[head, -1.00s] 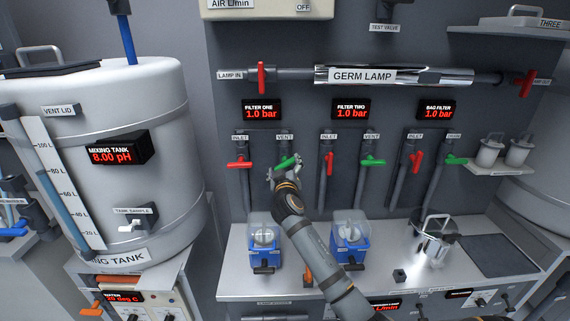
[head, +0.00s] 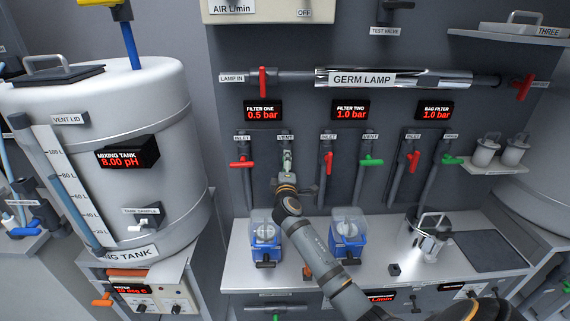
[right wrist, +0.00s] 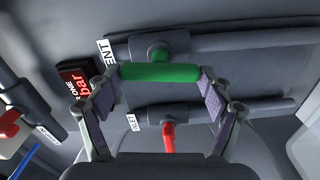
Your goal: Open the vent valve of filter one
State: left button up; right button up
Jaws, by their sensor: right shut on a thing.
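The green vent handle of filter one shows in the right wrist view (right wrist: 160,72). It spans between the two fingers of my right gripper (right wrist: 158,82), which is shut on it. In the head view my right gripper (head: 287,168) covers most of this handle, just below the vent label (head: 285,138). The handle appears turned in line with its pipe. The filter one display (head: 263,111) reads 0.5 bar. The red inlet handle (head: 242,162) of filter one lies crosswise to the left. My left gripper is not in view.
Filter two's red inlet handle (head: 328,161) and green vent handle (head: 371,162) are to the right. Two blue filter housings (head: 265,240) (head: 347,236) stand on the bench below. The mixing tank (head: 180,185) stands at the left.

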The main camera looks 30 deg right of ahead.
jog(key=shift+n, duration=0.6)
jog(key=shift+f+n+p, duration=0.1)
jog(key=shift+n+p, duration=0.2)
jog(key=shift+p, duration=0.05)
jog(key=o, duration=1.1)
jog(key=shift+s+a, duration=0.1)
jog(key=v, duration=1.2)
